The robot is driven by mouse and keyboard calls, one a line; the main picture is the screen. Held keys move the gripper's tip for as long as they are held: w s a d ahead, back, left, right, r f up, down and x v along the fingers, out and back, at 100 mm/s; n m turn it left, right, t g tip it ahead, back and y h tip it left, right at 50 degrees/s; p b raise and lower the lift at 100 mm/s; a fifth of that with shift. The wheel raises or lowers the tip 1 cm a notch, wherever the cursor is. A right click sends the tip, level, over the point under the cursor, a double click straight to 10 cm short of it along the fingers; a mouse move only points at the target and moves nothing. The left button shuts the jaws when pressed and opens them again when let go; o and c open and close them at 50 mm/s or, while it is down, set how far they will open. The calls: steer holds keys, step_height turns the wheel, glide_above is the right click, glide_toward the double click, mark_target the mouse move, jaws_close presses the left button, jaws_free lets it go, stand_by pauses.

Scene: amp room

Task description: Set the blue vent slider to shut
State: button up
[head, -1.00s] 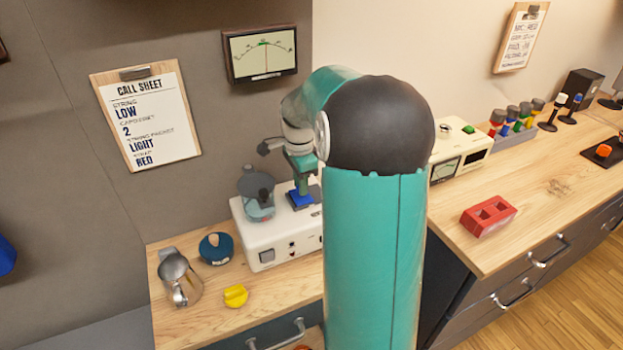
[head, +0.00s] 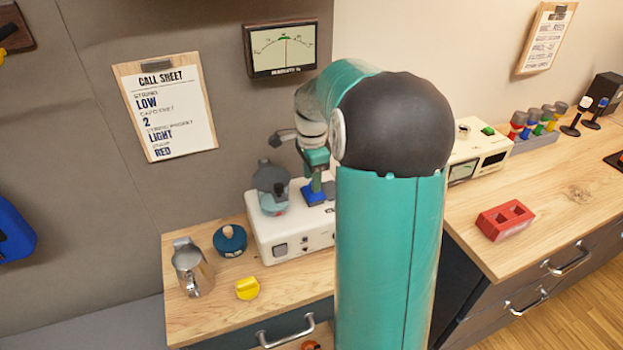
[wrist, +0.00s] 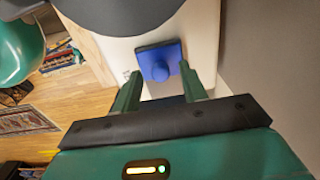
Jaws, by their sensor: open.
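The blue vent slider (head: 318,193) is on top of the white machine (head: 292,238) on the left counter. I cannot tell whether the fingers touch the slider. The slider's marks are too small to read.
A dark-topped container (head: 271,188) stands on the machine beside my gripper. A metal pitcher (head: 191,268), a round blue item (head: 230,241) and a yellow piece (head: 247,288) are in front and left. A red block (head: 505,220) lies on the right counter.

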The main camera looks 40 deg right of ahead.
step_height(320, 180, up, 13)
stand_by(0.3)
steer(key=shift+f, duration=0.1)
